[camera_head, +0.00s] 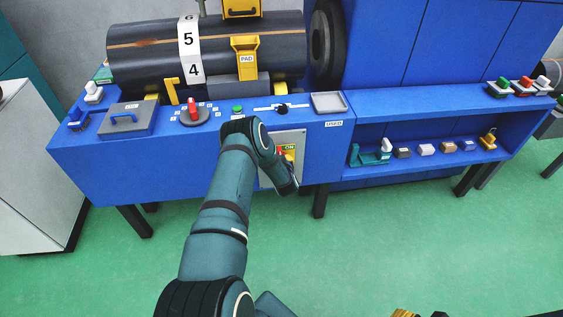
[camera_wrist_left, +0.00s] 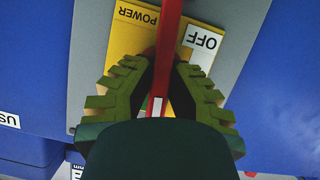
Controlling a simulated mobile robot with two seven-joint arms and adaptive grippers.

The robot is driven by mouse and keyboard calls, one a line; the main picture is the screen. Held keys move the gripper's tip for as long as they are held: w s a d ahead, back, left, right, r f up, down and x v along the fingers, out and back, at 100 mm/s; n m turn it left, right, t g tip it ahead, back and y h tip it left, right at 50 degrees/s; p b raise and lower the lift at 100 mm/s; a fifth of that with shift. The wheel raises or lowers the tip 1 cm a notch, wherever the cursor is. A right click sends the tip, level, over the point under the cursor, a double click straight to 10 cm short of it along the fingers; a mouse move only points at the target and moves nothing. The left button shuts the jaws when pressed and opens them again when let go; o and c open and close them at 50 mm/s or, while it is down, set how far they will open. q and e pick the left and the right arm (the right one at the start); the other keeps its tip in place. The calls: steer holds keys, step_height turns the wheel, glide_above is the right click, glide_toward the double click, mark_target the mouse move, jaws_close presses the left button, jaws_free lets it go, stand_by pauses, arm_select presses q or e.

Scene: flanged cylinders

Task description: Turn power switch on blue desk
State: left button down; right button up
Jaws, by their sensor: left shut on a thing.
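The power switch is on a grey panel (camera_head: 297,138) on the front of the blue desk (camera_head: 95,170). In the left wrist view, the red switch lever (camera_wrist_left: 168,35) runs between my fingers, over a yellow plate (camera_wrist_left: 130,38) reading POWER and a white OFF label (camera_wrist_left: 203,40). My left gripper (camera_wrist_left: 163,68) is shut on the red lever. In the head view my left wrist hides much of the switch. Two yellowish tips of my right gripper (camera_head: 422,314) show at the bottom edge, mostly cut off.
The desk top carries a red rotary knob (camera_head: 194,112), a green button (camera_head: 238,109), a black slider knob (camera_head: 282,108) and a grey tray (camera_head: 329,103). A large dark cylinder (camera_head: 245,42) lies behind them. A shelf with small parts (camera_head: 426,149) is at right. The green floor in front is clear.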

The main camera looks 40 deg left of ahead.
arm_select(q)
steer(key=shift+w+r+m, duration=0.15)
steer(key=shift+r+m, duration=0.05)
steer(key=shift+m, duration=0.3)
steer(key=shift+g+y, duration=0.3)
steer(key=c, duration=0.9)
jaws_free()
steer(key=shift+f, duration=0.15)
steer(key=shift+c, duration=0.2)
steer(key=shift+d, duration=0.1)
steer(key=v, duration=1.1)
steer(key=shift+s+d+r, duration=0.2)
steer(key=shift+s+r, duration=0.05)
steer(key=shift+s, duration=0.05)
